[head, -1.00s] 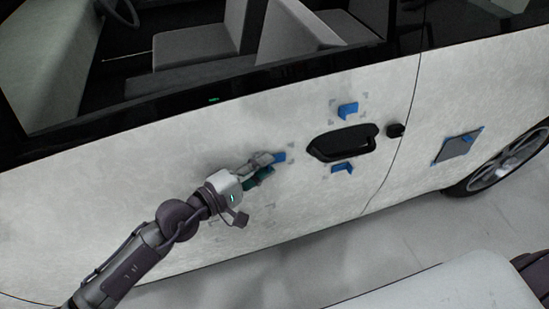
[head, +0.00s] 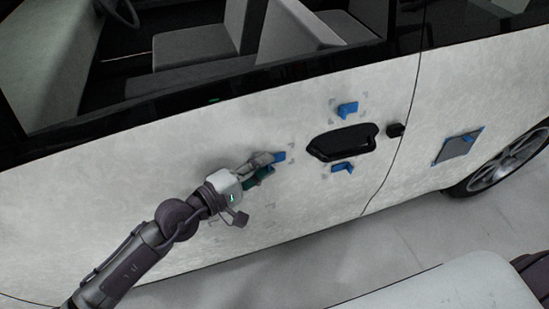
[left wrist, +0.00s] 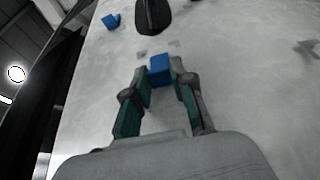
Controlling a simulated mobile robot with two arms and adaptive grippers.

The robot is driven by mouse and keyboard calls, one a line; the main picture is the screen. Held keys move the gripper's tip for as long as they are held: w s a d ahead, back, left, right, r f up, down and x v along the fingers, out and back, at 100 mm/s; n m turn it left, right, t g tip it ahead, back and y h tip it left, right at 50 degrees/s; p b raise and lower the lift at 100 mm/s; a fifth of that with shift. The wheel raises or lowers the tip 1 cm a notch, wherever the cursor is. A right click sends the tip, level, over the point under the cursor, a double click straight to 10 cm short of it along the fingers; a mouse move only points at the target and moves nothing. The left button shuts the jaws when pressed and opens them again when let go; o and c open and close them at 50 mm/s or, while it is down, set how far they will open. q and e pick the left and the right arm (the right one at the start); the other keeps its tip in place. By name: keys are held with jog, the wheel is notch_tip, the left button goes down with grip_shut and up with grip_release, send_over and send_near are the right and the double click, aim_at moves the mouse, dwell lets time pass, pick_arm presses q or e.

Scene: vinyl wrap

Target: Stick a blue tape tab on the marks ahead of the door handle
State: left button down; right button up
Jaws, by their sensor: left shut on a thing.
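A blue tape tab (head: 279,157) is between the fingertips of my left gripper (head: 268,164), which is shut on it. The tab also shows in the left wrist view (left wrist: 160,69), between the two green-lined fingers (left wrist: 160,84). The black door handle (head: 342,143) is just to the right of the tab in the head view. Faint grey corner marks (head: 291,146) show on the door beside the tab; others show in the left wrist view (left wrist: 174,43). I cannot tell whether the tab touches the door. My right gripper is not in view.
One blue tab (head: 347,110) is above the handle and another (head: 342,167) below it. A grey card with blue tape (head: 458,147) is on the panel to the right, near the wheel (head: 497,166). A black knob (head: 396,130) sits beside the handle. The window edge runs above.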

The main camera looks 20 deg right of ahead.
pick_arm(q)
jog(key=shift+w+a, duration=0.1)
jog(key=shift+w, duration=0.1)
jog(key=c, duration=0.9)
grip_release()
jog(key=v, duration=1.2)
jog(key=shift+s, duration=0.15)
